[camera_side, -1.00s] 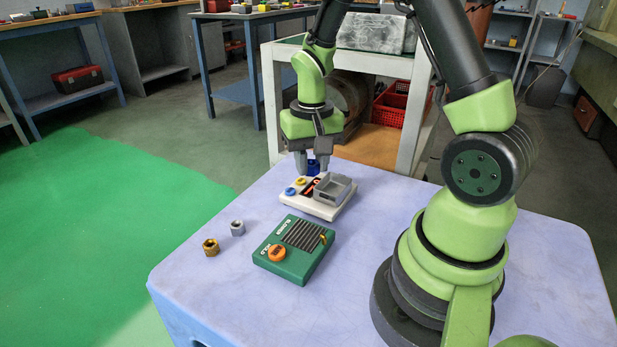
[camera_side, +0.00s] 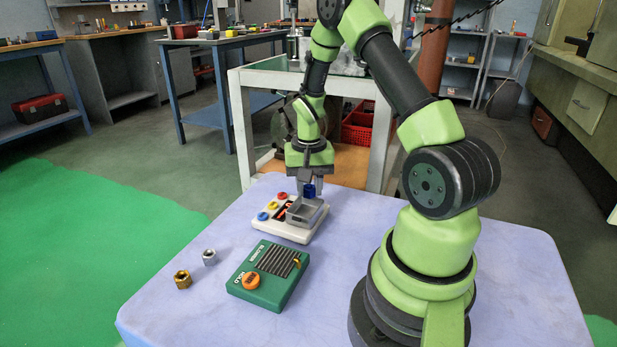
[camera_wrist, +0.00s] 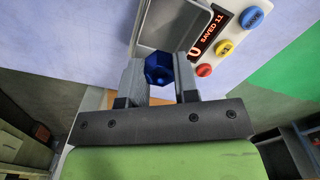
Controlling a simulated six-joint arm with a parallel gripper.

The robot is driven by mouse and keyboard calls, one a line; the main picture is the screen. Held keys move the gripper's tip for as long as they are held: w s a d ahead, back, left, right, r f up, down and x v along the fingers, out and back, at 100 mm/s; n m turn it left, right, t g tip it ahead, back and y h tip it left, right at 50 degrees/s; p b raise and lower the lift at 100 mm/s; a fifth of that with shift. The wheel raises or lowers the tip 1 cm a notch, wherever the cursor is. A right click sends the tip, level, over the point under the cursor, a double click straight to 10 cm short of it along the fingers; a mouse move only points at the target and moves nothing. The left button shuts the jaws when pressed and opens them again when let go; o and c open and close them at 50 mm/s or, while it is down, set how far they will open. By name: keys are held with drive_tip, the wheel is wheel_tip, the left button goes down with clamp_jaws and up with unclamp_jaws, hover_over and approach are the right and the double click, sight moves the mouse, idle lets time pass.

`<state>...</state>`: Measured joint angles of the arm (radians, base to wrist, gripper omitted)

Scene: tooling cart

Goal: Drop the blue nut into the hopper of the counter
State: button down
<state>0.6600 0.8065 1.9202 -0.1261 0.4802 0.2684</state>
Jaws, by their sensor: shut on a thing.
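The blue nut (camera_side: 309,190) is held between the fingertips of my gripper (camera_side: 309,186), which is shut on it. In the wrist view the blue nut (camera_wrist: 160,70) sits between the two grey fingers of my gripper (camera_wrist: 160,75). The counter (camera_side: 288,232) is a white box with red, yellow and blue buttons and a display. Its grey open hopper (camera_side: 305,217) is at its right side, just below the nut in the side view. In the wrist view the hopper (camera_wrist: 168,28) lies at the nut's upper edge, and the display reads "SAVED 11" beside a 0.
A green box (camera_side: 268,275) with an orange knob stands in front of the counter. A silver nut (camera_side: 209,257) and a brass nut (camera_side: 182,279) lie to its left on the pale blue cart top (camera_side: 200,310). A white bench (camera_side: 243,130) stands behind.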

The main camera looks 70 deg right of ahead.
drive_tip(key=shift+f, duration=0.15)
drive_tip(key=c, duration=0.8)
unclamp_jaws()
wheel_tip(320, 180, up, 10)
